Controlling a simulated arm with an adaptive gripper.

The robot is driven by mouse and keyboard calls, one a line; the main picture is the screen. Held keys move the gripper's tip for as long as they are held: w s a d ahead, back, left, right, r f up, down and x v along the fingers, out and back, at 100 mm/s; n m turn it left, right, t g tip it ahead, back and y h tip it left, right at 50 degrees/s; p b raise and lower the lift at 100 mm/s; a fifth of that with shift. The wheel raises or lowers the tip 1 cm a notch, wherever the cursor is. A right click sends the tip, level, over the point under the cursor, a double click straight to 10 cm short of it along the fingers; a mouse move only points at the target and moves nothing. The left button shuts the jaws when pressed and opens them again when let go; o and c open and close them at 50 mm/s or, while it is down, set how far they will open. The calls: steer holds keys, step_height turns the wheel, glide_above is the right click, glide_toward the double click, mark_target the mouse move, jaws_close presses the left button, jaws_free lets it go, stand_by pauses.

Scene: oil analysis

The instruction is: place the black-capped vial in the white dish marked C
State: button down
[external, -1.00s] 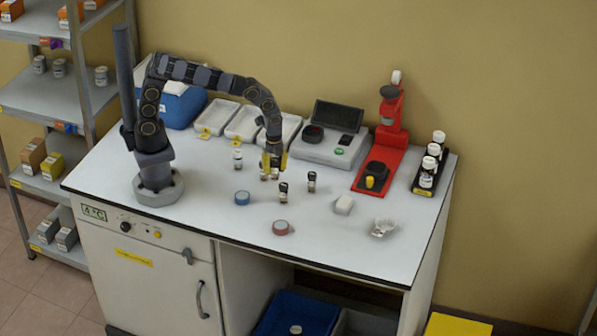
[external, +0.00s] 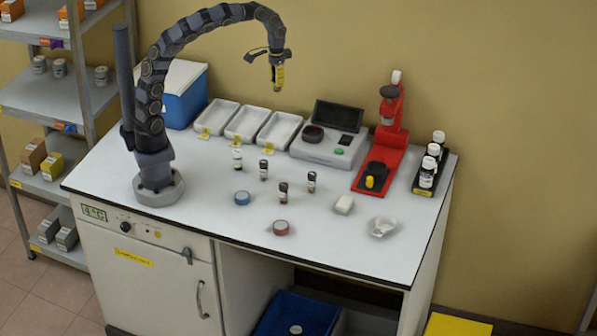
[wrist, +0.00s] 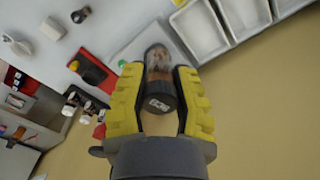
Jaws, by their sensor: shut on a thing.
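My gripper (external: 278,82) is raised high above the back of the bench, in front of the tan wall. In the wrist view its yellow fingers are shut on a vial (wrist: 158,72) with a black cap and brown contents; the cap end is nearest the camera. Three white dishes stand in a row at the back: left (external: 218,116), middle (external: 246,124) and right (external: 278,131). Their yellow tags are too small to read, so I cannot tell which is C. The gripper is above the right dish in the picture, well clear of it.
Several vials stand on the bench, including a white-capped one (external: 238,158) and dark-capped ones (external: 283,192). A grey instrument (external: 330,147) and a red stand (external: 380,172) are right of the dishes. A blue box (external: 180,98) is left of them.

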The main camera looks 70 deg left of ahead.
steer(key=s+d+f, duration=0.3)
steer(key=d+f, duration=0.2)
steer(key=f, duration=0.2)
steer(key=s+d+f+m, duration=0.1)
steer(key=s+d+f, duration=0.2)
steer(key=d+f, duration=0.3)
steer(key=s+d+f+m, duration=0.1)
steer(key=s+d+f, duration=0.2)
steer(key=d+f, duration=0.2)
steer(key=shift+s+d+f, duration=0.1)
steer(key=shift+s+f, duration=0.1)
steer(key=shift+f, duration=0.75)
steer(key=shift+s+d+f, duration=0.1)
steer(key=shift+s+f, duration=0.05)
steer(key=shift+f, duration=2.9)
steer(key=shift+f, duration=0.15)
steer(key=c, duration=0.9)
jaws_free()
